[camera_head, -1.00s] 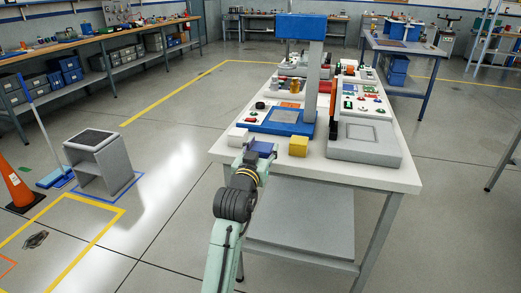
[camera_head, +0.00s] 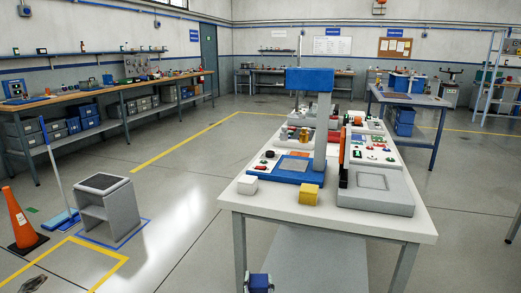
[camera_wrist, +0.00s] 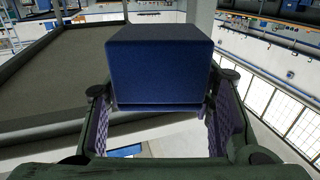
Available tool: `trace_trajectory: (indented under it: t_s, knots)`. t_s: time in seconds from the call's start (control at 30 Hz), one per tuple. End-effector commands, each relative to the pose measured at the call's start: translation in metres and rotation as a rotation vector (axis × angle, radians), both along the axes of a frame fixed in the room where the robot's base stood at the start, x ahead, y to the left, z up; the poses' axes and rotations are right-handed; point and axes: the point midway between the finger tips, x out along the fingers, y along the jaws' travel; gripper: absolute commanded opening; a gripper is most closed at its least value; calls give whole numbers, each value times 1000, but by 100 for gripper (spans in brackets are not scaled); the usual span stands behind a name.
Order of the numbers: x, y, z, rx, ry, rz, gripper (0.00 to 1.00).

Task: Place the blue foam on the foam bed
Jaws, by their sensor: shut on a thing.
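The blue foam (camera_wrist: 160,65) is a dark blue block between the two fingers of my gripper (camera_wrist: 162,98) in the wrist view. The fingers press on its sides. In the head view the foam (camera_head: 259,282) shows small at the bottom edge, in front of the white table. Most of my arm is out of that view. No part is clearly marked as the foam bed. A grey block with a square inset (camera_head: 372,182) lies at the table's right front, and a blue base with a grey plate (camera_head: 293,165) stands left of it; I cannot tell which is the bed.
A yellow cube (camera_head: 308,194) and a white cube (camera_head: 247,185) sit near the front of the white table (camera_head: 330,222). A column with a blue head (camera_head: 310,79) rises behind them. A grey stool (camera_head: 107,205) and an orange cone (camera_head: 20,220) stand at left. The floor between is clear.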

Motion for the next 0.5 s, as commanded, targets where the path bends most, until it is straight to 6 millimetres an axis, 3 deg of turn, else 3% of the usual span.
trace_trajectory:
  t_s: [0.5]
  knots:
    - [-87,-6,-140,-1,5,6,19]
